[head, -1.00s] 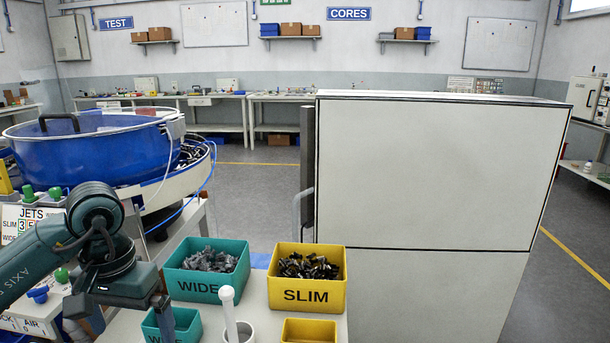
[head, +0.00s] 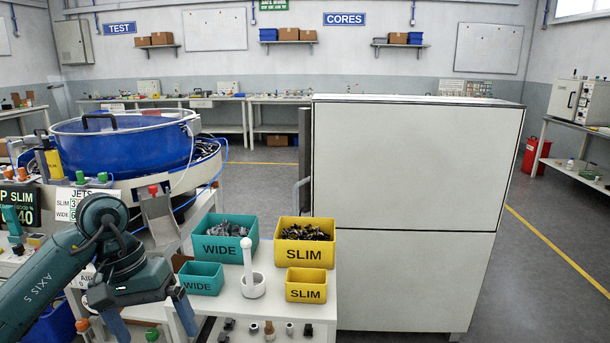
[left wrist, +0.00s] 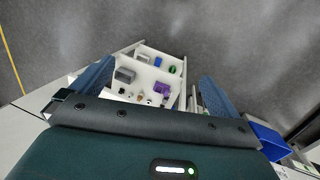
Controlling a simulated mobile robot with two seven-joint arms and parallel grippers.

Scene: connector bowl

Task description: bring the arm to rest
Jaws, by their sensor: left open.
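My left arm comes in from the lower left of the head view, dark teal. Its gripper (head: 150,322) points down, with two blue fingers spread apart and nothing seen between them. In the left wrist view the same gripper (left wrist: 155,78) is open. Small parts on white shelves (left wrist: 133,65) show between and beyond its fingers, well apart from them. My right gripper is in neither view.
A small yellow SLIM bin (head: 305,293) and a white pestle-like stick in a cup (head: 252,283) stand in front. A blue bowl feeder (head: 125,150) is behind left; a tall white cabinet (head: 415,160) blocks the right.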

